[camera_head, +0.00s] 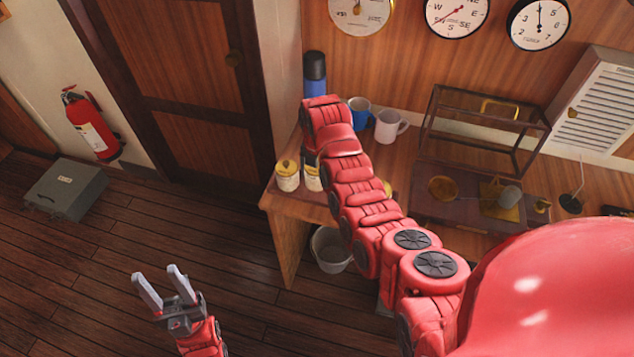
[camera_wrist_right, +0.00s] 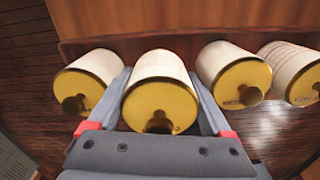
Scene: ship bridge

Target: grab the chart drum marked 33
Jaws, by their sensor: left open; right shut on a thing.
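In the right wrist view several cream chart drums with brass end caps lie in a row. My right gripper (camera_wrist_right: 160,92) is shut on the second drum from the left (camera_wrist_right: 161,64), one finger on each side of it. One drum (camera_wrist_right: 92,70) is just left of the fingers; another (camera_wrist_right: 227,62) and a further one (camera_wrist_right: 292,60) are to the right. I cannot read a number on any of them. In the head view two drums (camera_head: 287,176) (camera_head: 312,178) show at the desk's left edge; my right gripper is hidden behind my arm. My left gripper (camera_head: 162,278) is open and empty above the floor.
The wooden desk (camera_head: 284,203) also bears a blue mug (camera_head: 358,110), a white mug (camera_head: 388,126), a blue flask (camera_head: 315,75) and a glass-sided case (camera_head: 475,125). A bin (camera_head: 330,250) is under it. A grey box (camera_head: 66,190) and extinguisher (camera_head: 90,125) are left. Open floor lies between.

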